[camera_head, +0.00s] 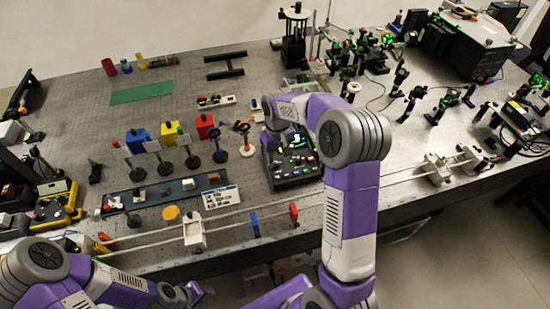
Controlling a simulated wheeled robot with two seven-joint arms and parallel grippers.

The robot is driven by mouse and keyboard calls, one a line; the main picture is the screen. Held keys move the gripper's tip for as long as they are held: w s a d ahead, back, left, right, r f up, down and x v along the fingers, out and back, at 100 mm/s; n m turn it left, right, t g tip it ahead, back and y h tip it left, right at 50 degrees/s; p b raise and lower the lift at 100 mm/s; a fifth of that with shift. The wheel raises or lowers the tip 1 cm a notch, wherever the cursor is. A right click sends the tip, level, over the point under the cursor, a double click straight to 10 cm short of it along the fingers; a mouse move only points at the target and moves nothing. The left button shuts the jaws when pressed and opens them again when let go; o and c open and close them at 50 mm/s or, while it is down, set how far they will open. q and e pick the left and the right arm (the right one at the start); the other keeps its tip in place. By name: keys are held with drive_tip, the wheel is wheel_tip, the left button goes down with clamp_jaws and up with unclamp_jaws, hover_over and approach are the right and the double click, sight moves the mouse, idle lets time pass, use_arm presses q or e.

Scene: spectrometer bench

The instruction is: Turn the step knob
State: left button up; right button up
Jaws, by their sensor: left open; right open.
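A black control box (292,181) with a green lit display and several small knobs and buttons stands near the middle of the bench's front part. I cannot tell which of its small controls is the step knob. My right gripper (272,136) is over the far left corner of this box, pointing down. It is open; its fingertips are small and partly hidden, and I cannot tell whether they touch a knob. My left gripper (196,291) is open and empty, low in front of the bench's front edge, away from the box.
Two long rails (330,192) run along the bench front, with a white carriage (194,232) on them. Filter stands (218,150) and coloured blocks stand left of the box. Optics mounts crowd the back right.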

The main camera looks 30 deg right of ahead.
sight(277, 164)
drive_tip(key=shift+w+f, duration=0.15)
drive_tip(key=shift+f, duration=2.2)
drive_tip(key=shift+c, duration=0.4)
clamp_jaws()
